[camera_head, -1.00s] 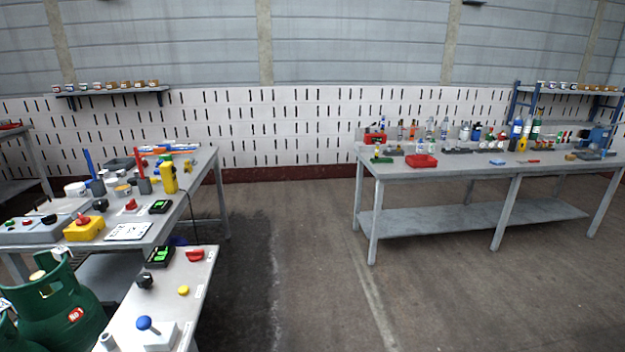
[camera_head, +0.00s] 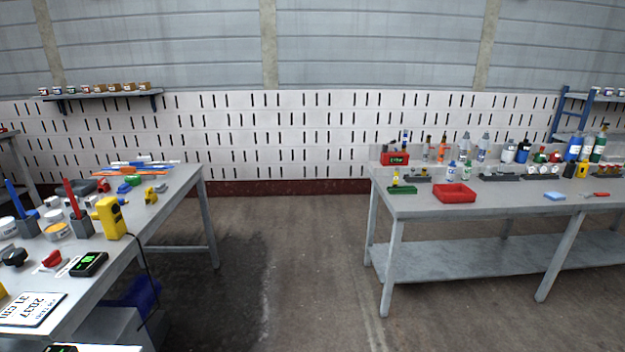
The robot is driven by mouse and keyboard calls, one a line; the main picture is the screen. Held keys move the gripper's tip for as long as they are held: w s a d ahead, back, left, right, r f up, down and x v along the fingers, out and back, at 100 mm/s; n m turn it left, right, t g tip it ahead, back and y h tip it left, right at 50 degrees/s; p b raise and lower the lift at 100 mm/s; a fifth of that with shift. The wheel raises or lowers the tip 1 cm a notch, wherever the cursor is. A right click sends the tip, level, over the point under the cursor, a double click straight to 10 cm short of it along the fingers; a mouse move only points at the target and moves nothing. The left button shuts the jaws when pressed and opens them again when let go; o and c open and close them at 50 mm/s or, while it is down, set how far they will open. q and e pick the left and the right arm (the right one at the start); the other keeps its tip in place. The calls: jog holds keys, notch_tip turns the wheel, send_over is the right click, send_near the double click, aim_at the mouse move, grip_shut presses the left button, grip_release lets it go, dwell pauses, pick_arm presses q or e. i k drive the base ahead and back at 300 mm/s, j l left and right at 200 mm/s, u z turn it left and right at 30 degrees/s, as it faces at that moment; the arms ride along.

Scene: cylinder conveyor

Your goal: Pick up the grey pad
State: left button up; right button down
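I cannot make out a grey pad for certain in this view. A light blue pad-like block (camera_head: 555,196) lies flat near the front edge of the right workbench (camera_head: 510,196). Dark grey low holders (camera_head: 498,177) stand further back on that bench, with small items in them. Neither of my grippers is in view.
The left workbench (camera_head: 172,191) carries a yellow device (camera_head: 110,218), a black meter (camera_head: 89,264) and a printed plate (camera_head: 32,309). A red tray (camera_head: 454,193) and a green tray (camera_head: 402,190) sit on the right bench. The floor (camera_head: 300,260) between the benches is clear.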

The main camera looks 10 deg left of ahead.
aim_at(161, 186)
jog(key=i+j+u, duration=0.1)
jog(key=i+u, duration=0.15)
jog(key=i, duration=0.25)
jog(key=i+u, duration=0.25)
jog(key=i, duration=0.3)
jog(key=i+l+u, duration=0.1)
jog(key=i+u, duration=0.15)
jog(key=i, duration=0.25)
jog(key=i+l+u, duration=0.25)
jog(key=i, duration=0.3)
